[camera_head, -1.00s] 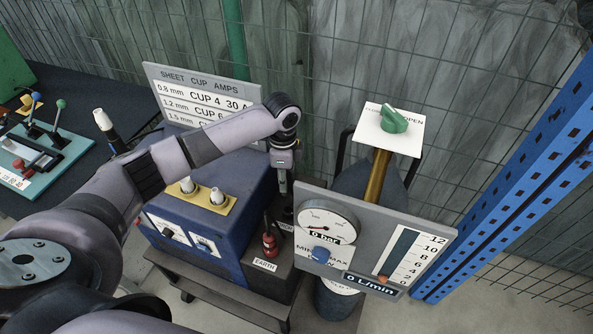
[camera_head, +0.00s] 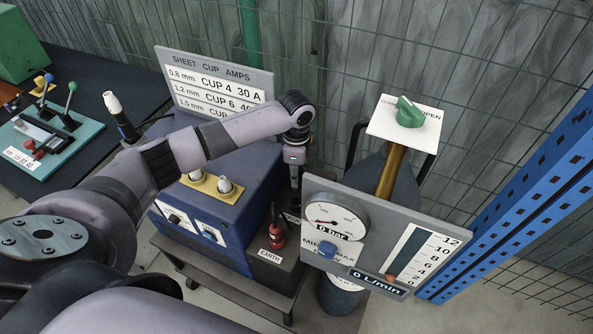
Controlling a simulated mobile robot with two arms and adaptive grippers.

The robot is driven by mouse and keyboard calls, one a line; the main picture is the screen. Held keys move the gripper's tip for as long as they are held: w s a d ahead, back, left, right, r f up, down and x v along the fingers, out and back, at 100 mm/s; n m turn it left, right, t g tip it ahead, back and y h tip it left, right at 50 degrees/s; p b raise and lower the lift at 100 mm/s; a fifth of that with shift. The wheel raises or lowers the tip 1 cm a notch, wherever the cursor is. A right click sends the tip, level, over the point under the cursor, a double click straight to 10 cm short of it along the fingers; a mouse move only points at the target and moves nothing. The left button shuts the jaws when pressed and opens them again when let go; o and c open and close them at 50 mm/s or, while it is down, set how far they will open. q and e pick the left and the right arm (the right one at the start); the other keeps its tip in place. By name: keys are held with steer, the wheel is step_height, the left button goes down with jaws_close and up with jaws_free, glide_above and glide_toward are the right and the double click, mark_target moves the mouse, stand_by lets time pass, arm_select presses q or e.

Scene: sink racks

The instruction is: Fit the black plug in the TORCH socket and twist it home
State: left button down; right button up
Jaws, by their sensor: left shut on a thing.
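My left gripper (camera_head: 295,184) points down over the dark ledge at the right end of the blue welding machine (camera_head: 243,215). It is shut on the black plug, which is dark and mostly hidden by the fingers and the shadow there. A small label on the ledge (camera_head: 291,217) under the gripper is partly covered, so I cannot read it or tell whether the plug touches the socket. A red and black plug (camera_head: 277,238) stands upright in the socket marked EARTH, just left of and nearer than the gripper. My right gripper is not in view.
The gauge panel (camera_head: 376,238) stands close to the right of the gripper. Behind it is a cylinder with a green knob (camera_head: 408,112). The amps sign (camera_head: 213,85) stands behind the machine. A torch handle (camera_head: 121,117) and a teal fixture (camera_head: 50,150) are left.

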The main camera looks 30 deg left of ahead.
arm_select(q)
steer(key=shift+f+b, duration=1.4)
steer(key=shift+f, duration=1.45)
steer(key=shift+p, duration=0.4)
steer(key=shift+p, duration=0.35)
steer(key=shift+p, duration=0.35)
steer(key=shift+f+b, duration=0.3)
steer(key=shift+f, duration=0.2)
steer(key=shift+f+b, duration=0.6)
steer(key=shift+f, duration=0.65)
